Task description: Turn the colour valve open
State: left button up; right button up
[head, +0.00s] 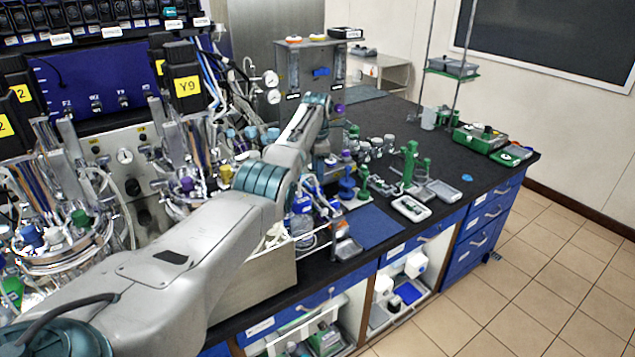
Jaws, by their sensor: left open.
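My left arm comes in from the lower left, reaches over the bench and ends at a teal wrist. My left gripper (323,148) hangs below that wrist, small and dark against the clutter. It is open, and I see nothing held in it. A grey cabinet (291,62) stands behind the wrist, with a blue handle (322,72) on its front that may be the colour valve. The gripper is below the handle in the picture and apart from it. Orange and yellow round caps sit on top of the cabinet. I cannot tell whether the valve is open. My right gripper is out of view.
Bioreactor vessels (75,240) with tubes and cables crowd the left. Bottles and a blue mat (370,226) lie near the bench's front edge. Green stands, trays and a green box (480,138) are on the right. The dark bench top (385,122) has some bare room at the back.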

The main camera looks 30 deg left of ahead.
aim_at(318, 188)
pick_arm(q)
notch_tip(318, 188, up, 5)
jog(key=shift+r+b, duration=0.1)
jog(key=shift+b, duration=0.65)
